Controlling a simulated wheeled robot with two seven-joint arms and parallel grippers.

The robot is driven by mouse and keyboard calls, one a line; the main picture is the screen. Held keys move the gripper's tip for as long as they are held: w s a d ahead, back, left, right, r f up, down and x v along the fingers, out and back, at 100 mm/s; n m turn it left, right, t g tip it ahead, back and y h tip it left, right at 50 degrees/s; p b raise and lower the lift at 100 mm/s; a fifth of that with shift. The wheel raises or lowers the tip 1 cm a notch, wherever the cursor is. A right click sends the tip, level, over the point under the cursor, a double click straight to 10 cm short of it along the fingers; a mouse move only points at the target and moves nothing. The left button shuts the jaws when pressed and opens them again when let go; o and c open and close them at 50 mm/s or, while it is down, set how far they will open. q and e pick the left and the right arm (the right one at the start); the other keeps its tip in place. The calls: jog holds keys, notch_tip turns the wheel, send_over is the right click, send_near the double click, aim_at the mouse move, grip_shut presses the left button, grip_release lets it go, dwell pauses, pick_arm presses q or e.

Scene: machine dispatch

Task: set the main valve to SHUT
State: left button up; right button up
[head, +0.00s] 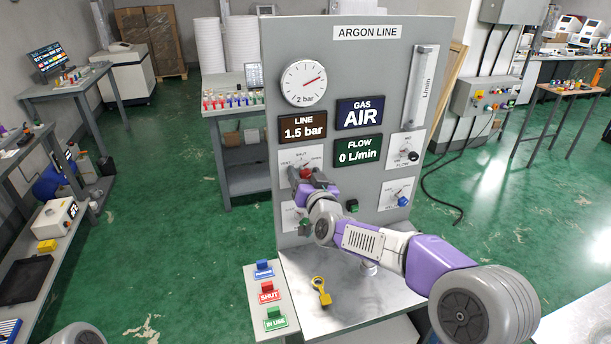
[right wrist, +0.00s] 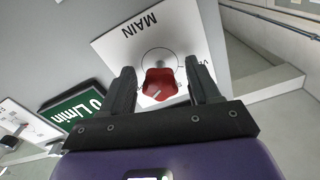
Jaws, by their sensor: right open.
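The main valve is a red knob (head: 306,171) on a white plate at the left of the grey argon panel (head: 350,60). SHUT is printed at the top of its dial and OPEN at the right. In the right wrist view the red knob (right wrist: 160,84) shows under the upside-down word MAIN, with a pale mark on it; I cannot tell which label it points to. My right gripper (head: 306,178) is open, its two dark fingers on either side of the knob with gaps visible in the right wrist view (right wrist: 162,82). My left gripper is out of view.
The panel displays read gas AIR (head: 360,113), line 1.5 bar (head: 303,128) and flow 0 L/min (head: 358,151). Other knobs sit at the panel's right.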

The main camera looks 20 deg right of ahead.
jog(key=shift+c, duration=0.2)
jog(key=c, duration=1)
jog(key=shift+n, duration=0.3)
jog(key=n, duration=0.5)
jog(key=shift+p, duration=0.3)
jog(key=n+p, duration=0.1)
jog(key=n, duration=0.5)
jog(key=shift+d, duration=0.1)
jog(key=o, duration=1)
